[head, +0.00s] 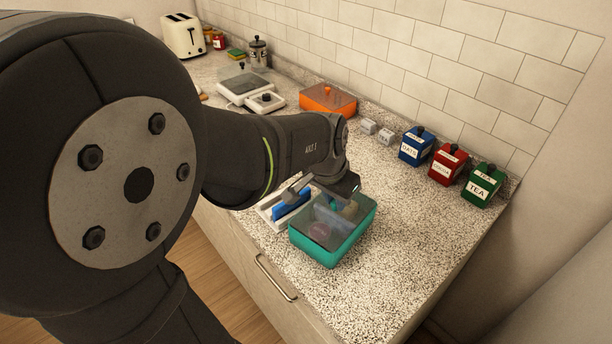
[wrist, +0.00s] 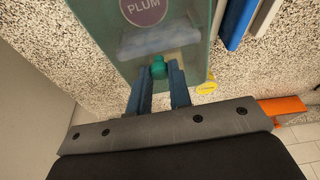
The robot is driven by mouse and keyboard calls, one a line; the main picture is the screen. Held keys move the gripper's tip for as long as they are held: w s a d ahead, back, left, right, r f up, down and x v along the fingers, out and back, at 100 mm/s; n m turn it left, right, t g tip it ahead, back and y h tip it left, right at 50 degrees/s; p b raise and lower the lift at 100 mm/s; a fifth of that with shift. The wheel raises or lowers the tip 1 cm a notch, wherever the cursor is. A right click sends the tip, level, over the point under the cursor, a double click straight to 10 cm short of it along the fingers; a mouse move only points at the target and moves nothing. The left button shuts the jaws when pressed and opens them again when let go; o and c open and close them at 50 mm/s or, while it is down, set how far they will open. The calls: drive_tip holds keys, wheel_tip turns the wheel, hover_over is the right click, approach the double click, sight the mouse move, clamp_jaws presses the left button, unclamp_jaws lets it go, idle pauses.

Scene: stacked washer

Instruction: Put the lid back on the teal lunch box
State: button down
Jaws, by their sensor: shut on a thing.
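The teal lunch box (head: 318,251) stands on the counter near its front edge. Its see-through teal-tinted lid (wrist: 188,30) lies over the box in the wrist view, and a purple PLUM label (wrist: 143,10) shows through it. My gripper (wrist: 159,72) is shut on the lid's small teal knob (wrist: 158,66), one finger on each side. In the head view my gripper (head: 335,192) is over the box's far side and hides part of it. I cannot tell whether the lid rests on the rim or is slightly above it.
A blue thing (head: 291,204) in a pale holder stands close left of the box. A small yellow thing (wrist: 207,88) shows at the lid's corner. An orange box (head: 328,99) and blue, red and green (head: 482,186) canisters line the wall. Counter right of the box is clear.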

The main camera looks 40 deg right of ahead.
drive_tip(key=c, duration=0.8)
unclamp_jaws()
drive_tip(key=shift+o, duration=0.2)
drive_tip(key=shift+r, duration=3.5)
drive_tip(key=shift+c, duration=0.2)
clamp_jaws()
